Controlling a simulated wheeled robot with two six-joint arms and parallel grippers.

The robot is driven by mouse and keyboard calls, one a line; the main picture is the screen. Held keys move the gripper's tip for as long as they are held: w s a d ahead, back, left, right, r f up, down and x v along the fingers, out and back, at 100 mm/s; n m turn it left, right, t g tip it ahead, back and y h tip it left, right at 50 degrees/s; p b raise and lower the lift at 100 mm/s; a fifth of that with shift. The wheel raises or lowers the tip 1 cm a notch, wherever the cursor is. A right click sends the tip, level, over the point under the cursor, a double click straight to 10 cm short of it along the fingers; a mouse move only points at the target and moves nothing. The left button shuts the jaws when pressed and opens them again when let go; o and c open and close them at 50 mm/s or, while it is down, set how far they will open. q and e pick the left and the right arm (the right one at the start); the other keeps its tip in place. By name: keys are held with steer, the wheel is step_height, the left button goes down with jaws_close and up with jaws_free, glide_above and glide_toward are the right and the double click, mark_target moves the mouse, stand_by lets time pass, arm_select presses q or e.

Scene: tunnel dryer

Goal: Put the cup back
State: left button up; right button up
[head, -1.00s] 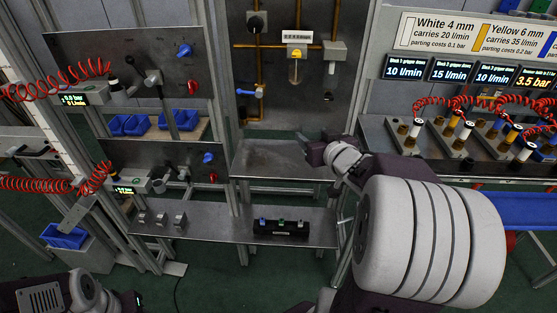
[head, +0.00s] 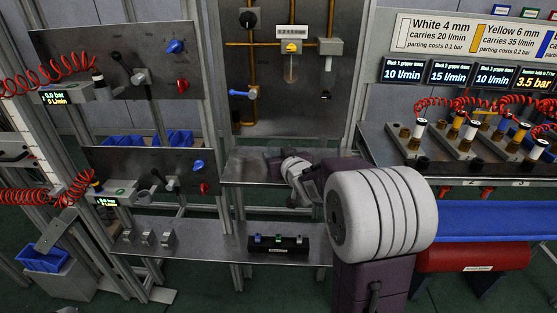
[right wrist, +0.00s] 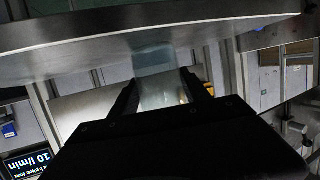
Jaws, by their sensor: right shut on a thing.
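My right gripper (head: 274,160) is low in front of the steel shelf below the pipe panel in the head view. In the right wrist view its two dark fingers (right wrist: 158,88) are shut on a pale, translucent cup (right wrist: 156,68). The cup's far end lies against or near a large grey surface, and I cannot tell whether they touch. The cup is not clear in the head view. Under the yellow-topped unit (head: 291,47) on the pipe panel there is a narrow pale part (head: 290,68). My left gripper is not in view.
The steel shelf (head: 245,168) is close to my right gripper. A lower shelf (head: 210,240) bears a black block (head: 278,244) and several small metal blocks. A blue lever (head: 240,93) sticks out from the pipe panel. Red coiled hoses (head: 45,75) hang at left.

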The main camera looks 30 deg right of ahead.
steer(key=shift+s, duration=0.1)
steer(key=o, duration=1.6)
steer(key=shift+c, duration=0.2)
steer(key=shift+r, duration=0.4)
steer(key=p+v, duration=0.2)
steer(key=v, duration=0.9)
steer(key=shift+s, duration=0.4)
steer(key=shift+a+f, duration=0.1)
steer(key=shift+f, duration=0.05)
